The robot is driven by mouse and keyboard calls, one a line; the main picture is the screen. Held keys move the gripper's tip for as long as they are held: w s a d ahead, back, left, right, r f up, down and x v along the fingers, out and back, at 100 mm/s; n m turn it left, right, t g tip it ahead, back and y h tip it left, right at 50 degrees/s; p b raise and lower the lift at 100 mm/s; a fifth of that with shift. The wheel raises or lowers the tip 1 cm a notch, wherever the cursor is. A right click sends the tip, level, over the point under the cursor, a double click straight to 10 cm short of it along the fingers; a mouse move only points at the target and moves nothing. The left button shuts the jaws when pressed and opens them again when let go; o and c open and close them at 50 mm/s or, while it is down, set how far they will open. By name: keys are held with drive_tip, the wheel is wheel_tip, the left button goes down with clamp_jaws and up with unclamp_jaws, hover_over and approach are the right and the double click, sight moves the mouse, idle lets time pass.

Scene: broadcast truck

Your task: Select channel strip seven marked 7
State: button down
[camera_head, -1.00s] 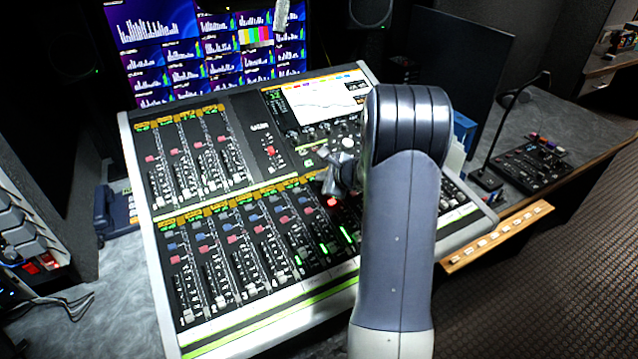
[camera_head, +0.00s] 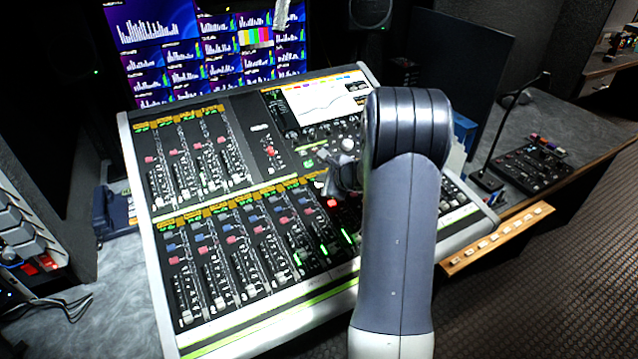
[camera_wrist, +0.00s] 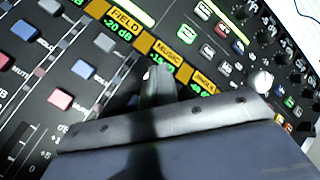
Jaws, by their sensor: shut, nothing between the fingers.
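The mixing console (camera_head: 262,345) fills the middle of the head view, with upper and lower banks of channel strips. Each strip carries an orange label, coloured buttons and a fader. My gripper (camera_wrist: 158,78) is shut and empty. In the wrist view its tips are over the orange MUSIC label (camera_wrist: 166,52) and cover part of the green level readout below it. The FIELD label (camera_wrist: 126,22) is to its left and another orange label (camera_wrist: 205,82) to its right. I cannot read a 7 on any strip. In the head view my arm hides the strips at the console's right.
A screen (camera_head: 318,100) is set in the console's upper right, with a bank of monitors (camera_head: 155,55) behind. A small panel with a gooseneck microphone (camera_head: 535,168) stands on the right desk. A wooden strip of pale buttons (camera_head: 497,238) lies along the console's right side.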

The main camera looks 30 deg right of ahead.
drive_tip(key=shift+s+r+p, duration=0.15)
drive_tip(key=shift+r+p, duration=0.15)
drive_tip(key=shift+r, duration=0.4)
drive_tip(key=r+p, duration=0.2)
drive_tip(key=r, duration=0.1)
drive_tip(key=r+p, duration=0.1)
drive_tip(key=r, duration=0.1)
drive_tip(key=shift+s, duration=0.35)
idle(0.5)
